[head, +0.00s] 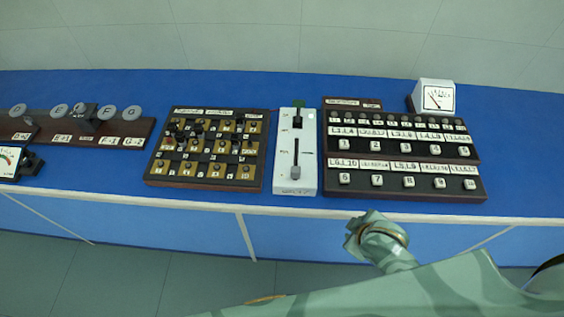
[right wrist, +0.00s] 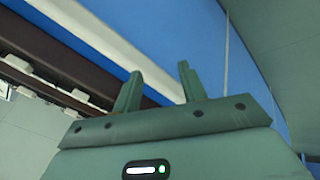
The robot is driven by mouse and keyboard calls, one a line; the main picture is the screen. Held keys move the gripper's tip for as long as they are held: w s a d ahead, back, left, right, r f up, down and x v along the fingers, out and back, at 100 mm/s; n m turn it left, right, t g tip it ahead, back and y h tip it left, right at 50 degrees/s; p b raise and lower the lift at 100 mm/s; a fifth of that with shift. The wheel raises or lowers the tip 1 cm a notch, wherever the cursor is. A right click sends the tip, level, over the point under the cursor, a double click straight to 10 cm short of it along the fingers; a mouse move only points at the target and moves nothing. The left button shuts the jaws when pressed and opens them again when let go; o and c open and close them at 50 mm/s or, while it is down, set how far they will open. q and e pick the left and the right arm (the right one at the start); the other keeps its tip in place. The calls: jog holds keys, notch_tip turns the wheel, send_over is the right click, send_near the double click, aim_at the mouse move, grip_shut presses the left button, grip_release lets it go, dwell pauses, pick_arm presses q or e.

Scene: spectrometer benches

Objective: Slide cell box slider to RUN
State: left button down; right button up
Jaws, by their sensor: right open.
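The cell box is a narrow white upright-looking panel (head: 309,176) in the middle of the bench in the head view. It has a dark vertical slot, and its grey slider knob (head: 295,172) sits at the near, lower end of the slot. Small labels beside the slot are too small to read. My right gripper (right wrist: 158,72) is open and empty in the right wrist view, with its two green fingers apart. In the head view my right arm comes in from the lower right and ends in front of the bench edge, right of the cell box, clear of the knob. My left gripper is not seen.
A dark board with gold plates and several knobs (head: 207,149) stands close left of the cell box. A black button panel (head: 405,160) stands close right. A white meter (head: 434,96) is at the back right. Blue bench (head: 60,190) is free at the front left.

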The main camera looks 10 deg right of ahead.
aim_at(297, 169)
jog(key=w+a+r+n+y, duration=0.1)
jog(key=w+r+y, duration=0.1)
jog(key=w, duration=0.1)
jog(key=w+a+r+n+y, duration=0.2)
jog(key=w, duration=0.1)
jog(key=w+a+r+n+g+y, duration=0.1)
jog(key=w+a+r+n+y, duration=0.1)
jog(key=w, duration=0.1)
jog(key=shift+a+r+p, duration=0.15)
jog(key=shift+r+p, duration=0.15)
jog(key=w+d+r+n+g+y, duration=0.1)
jog(key=w+d+r+y, duration=0.15)
jog(key=r, duration=0.25)
jog(key=w+d+r+n+g+y, duration=0.1)
jog(key=w+r, duration=0.2)
jog(key=r, duration=0.3)
jog(key=x, duration=1.6)
jog(key=shift+s+b, duration=0.3)
jog(key=shift+s, duration=0.05)
